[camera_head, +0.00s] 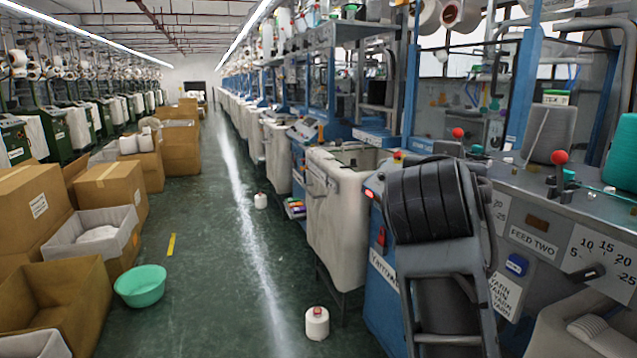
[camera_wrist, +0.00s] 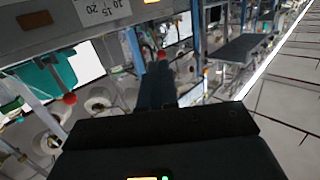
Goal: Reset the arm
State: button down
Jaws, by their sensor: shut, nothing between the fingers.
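My arm (camera_head: 435,215) stands folded in the right half of the head view, in front of the blue and grey knitting machine (camera_head: 535,215). It hides part of the machine's front. My gripper (camera_wrist: 158,68) shows in the wrist view as dark fingers closed together, with nothing between them. The wrist picture looks turned over, with ceiling lights at the upper right. I cannot make out the fingertips in the head view.
The machine panel carries red-knobbed levers (camera_head: 559,157) and a dial plate (camera_head: 607,262). A white fabric bin (camera_head: 345,215) stands left of my arm. A yarn cone (camera_head: 317,323), green basin (camera_head: 141,286) and open cardboard box (camera_head: 85,290) are on the floor. The aisle (camera_head: 225,235) between is mostly clear.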

jog(key=s+f+n+y, duration=0.2)
jog(key=s+f, duration=0.3)
jog(key=f, duration=0.3)
jog(key=s+f+n+t+y, duration=0.1)
jog(key=s+f+n+y, duration=0.1)
jog(key=s+f, duration=0.45)
jog(key=s+f+n+y, duration=0.1)
jog(key=s+f+n, duration=0.2)
jog(key=f, duration=0.7)
jog(key=s+f+y, duration=0.2)
jog(key=s+f, duration=0.1)
jog(key=s, duration=0.8)
jog(key=s+f+y, duration=0.1)
jog(key=s+f, duration=0.2)
jog(key=s, duration=0.8)
jog(key=s+r+m, duration=0.1)
jog(key=s+r, duration=0.3)
jog(key=s, duration=0.9)
jog(key=shift+d+r+g, duration=0.15)
jog(key=shift+g, duration=0.15)
